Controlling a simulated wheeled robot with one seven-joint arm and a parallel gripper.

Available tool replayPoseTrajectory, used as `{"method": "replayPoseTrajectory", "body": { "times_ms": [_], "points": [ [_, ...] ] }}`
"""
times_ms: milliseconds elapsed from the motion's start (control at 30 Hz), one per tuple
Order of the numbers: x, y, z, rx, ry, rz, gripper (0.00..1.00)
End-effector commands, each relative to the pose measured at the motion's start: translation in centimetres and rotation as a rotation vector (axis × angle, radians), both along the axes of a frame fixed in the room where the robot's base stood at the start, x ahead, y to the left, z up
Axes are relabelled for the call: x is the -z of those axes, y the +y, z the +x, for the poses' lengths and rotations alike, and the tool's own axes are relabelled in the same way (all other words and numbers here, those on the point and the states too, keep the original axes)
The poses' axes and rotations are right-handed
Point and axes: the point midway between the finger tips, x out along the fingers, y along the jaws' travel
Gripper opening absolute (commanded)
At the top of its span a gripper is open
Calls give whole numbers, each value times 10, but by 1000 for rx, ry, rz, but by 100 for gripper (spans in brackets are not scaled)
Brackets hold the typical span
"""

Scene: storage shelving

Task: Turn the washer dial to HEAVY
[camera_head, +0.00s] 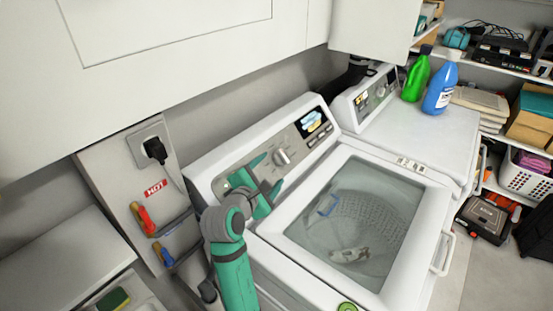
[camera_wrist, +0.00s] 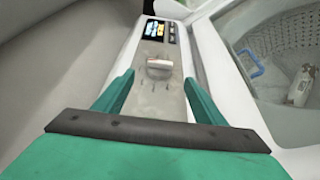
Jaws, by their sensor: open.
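The washer (camera_head: 300,215) stands in the middle of the head view with a sloped control panel at its back. The washer dial (camera_head: 283,157) is a pale round knob on the grey panel, left of a small lit screen (camera_head: 312,122). My gripper (camera_head: 267,172) is over the panel's left part, just left of the dial, and its fingers are open. In the wrist view the dial (camera_wrist: 159,68) lies ahead of and between the two green fingers, with a gap on both sides. No contact shows. The dial's setting labels are too small to read.
The washer's glass lid (camera_head: 355,215) is shut, with items visible in the drum. A second machine (camera_head: 405,135) stands at the back right, bearing green (camera_head: 416,75) and blue (camera_head: 440,88) bottles. White cabinets (camera_head: 180,50) overhang the panel. Valves (camera_head: 143,217) are at the left wall.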

Motion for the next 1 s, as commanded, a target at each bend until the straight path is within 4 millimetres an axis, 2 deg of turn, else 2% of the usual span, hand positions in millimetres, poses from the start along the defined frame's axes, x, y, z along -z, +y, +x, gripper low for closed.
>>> {"method": "replayPoseTrajectory", "body": {
  "times_ms": [167,400,600,800,1000],
  "points": [
    [6,-7,19,2,3,-3,64],
    [16,-22,58,2,1,-1,64],
    [23,-29,83,1,1,0,64],
    [27,-33,95,1,0,1,64],
    [27,-33,96,0,0,1,64]
  ]
}}
